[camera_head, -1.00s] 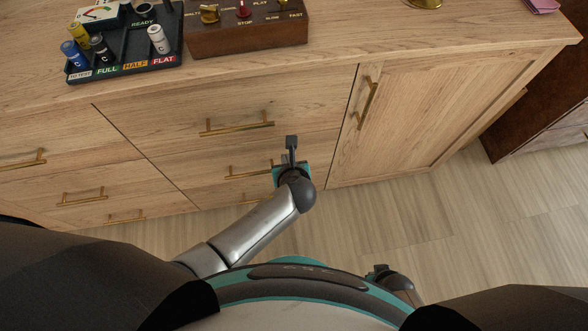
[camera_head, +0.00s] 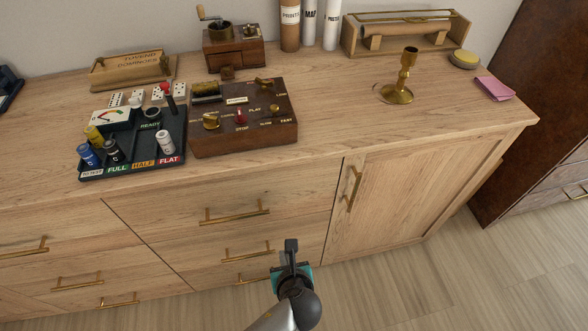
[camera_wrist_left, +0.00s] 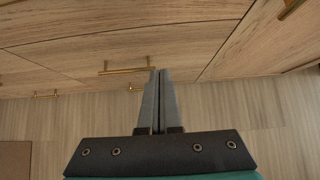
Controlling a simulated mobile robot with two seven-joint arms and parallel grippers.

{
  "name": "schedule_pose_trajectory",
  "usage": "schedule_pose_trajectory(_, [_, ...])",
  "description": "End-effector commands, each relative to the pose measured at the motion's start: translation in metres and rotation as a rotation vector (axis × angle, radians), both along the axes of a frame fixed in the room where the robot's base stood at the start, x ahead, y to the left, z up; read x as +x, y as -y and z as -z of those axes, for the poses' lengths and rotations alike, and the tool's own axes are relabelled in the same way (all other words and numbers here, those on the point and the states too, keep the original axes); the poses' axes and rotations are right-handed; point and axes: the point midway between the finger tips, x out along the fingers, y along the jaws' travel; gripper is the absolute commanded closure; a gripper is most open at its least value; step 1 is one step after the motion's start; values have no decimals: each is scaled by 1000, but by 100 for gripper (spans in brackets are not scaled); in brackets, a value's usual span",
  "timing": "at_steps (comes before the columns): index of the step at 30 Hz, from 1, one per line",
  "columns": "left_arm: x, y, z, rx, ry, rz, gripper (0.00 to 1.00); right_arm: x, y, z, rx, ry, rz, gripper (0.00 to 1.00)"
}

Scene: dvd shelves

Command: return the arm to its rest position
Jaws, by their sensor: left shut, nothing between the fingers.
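My left gripper (camera_head: 291,246) is at the bottom of the head view, in front of the dresser's lower drawers and below the dresser top. Its two fingers are together with nothing between them, which also shows in the left wrist view (camera_wrist_left: 160,78). My left arm comes in from the bottom edge behind it. The gripper appears apart from the drawer handles. My right gripper is not in view.
The wooden dresser (camera_head: 270,185) has brass handles, including a drawer handle (camera_head: 234,215) and a door handle (camera_head: 353,188). On top are a black battery tray (camera_head: 133,175), a brown switch box (camera_head: 243,148) and a brass candlestick (camera_head: 408,75). Floor (camera_head: 420,285) is clear at right.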

Motion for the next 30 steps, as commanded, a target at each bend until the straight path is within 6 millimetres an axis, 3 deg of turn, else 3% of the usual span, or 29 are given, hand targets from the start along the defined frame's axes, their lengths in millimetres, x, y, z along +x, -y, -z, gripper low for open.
schedule_pose_trajectory(6, [-3, -4, 8, -25, -13, -25, 100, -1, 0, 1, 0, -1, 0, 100])
schedule_pose_trajectory(11, [-25, -24, 52, -198, -83, -211, 100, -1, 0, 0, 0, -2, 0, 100])
schedule_pose_trajectory(15, [-63, -53, 106, -439, -163, -535, 100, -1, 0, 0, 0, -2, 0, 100])
schedule_pose_trajectory(21, [-128, -95, 164, -756, -207, -1109, 100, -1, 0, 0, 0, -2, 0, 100])
schedule_pose_trajectory(30, [-218, -153, 209, -1110, -40, -2020, 100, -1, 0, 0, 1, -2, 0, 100])
